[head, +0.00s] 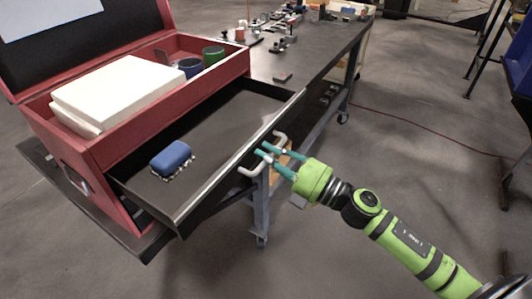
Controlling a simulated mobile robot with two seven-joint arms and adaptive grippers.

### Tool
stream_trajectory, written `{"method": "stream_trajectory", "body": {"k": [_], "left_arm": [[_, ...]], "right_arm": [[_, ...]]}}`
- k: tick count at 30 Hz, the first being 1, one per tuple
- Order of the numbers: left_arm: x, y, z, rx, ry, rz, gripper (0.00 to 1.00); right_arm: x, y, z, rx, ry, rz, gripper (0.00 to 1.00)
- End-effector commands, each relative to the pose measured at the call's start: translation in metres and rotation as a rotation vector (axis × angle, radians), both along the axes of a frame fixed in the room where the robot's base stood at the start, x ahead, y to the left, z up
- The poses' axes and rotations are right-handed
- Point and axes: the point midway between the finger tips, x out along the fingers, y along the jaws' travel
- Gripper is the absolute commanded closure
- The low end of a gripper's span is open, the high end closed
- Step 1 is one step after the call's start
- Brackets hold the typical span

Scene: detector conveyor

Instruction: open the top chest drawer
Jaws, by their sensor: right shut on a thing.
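The red tool chest (112,158) stands on the dark workbench at the left, with its lid raised. Its top drawer (222,158) is pulled well out toward the right, and its dark inside shows. A light handle (251,169) is fixed to the drawer's front. My right gripper (265,153) is at this handle, its teal fingers shut on the bar. A blue brush (171,157) with pale bristles lies inside the drawer, near its lower left end. My left gripper is not in view.
White blocks (115,92) and blue and green cups (212,57) sit in the chest's upper tray. The bench (318,48) runs back with several small parts on it. The grey floor right of the drawer is mostly clear, with a red cable (430,136).

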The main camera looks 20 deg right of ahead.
Motion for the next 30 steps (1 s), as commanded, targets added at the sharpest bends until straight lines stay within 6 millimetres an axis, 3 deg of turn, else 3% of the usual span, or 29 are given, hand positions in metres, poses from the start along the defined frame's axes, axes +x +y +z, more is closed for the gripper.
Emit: {"method": "stream_trajectory", "body": {"k": [6,18,19,20,30], "left_arm": [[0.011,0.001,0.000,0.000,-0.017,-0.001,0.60],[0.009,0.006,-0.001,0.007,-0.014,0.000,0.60],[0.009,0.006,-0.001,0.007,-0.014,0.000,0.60],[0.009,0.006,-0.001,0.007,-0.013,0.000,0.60],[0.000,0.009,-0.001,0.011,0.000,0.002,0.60]], "right_arm": [[-0.006,-0.003,0.001,0.000,-0.001,0.006,1.00],[-0.007,-0.003,0.001,0.000,-0.001,0.005,1.00],[-0.007,-0.003,0.001,0.000,-0.001,0.005,0.78],[-0.007,-0.003,0.001,0.000,-0.001,0.005,0.70],[-0.007,-0.005,0.001,0.001,-0.002,0.001,0.70]]}}
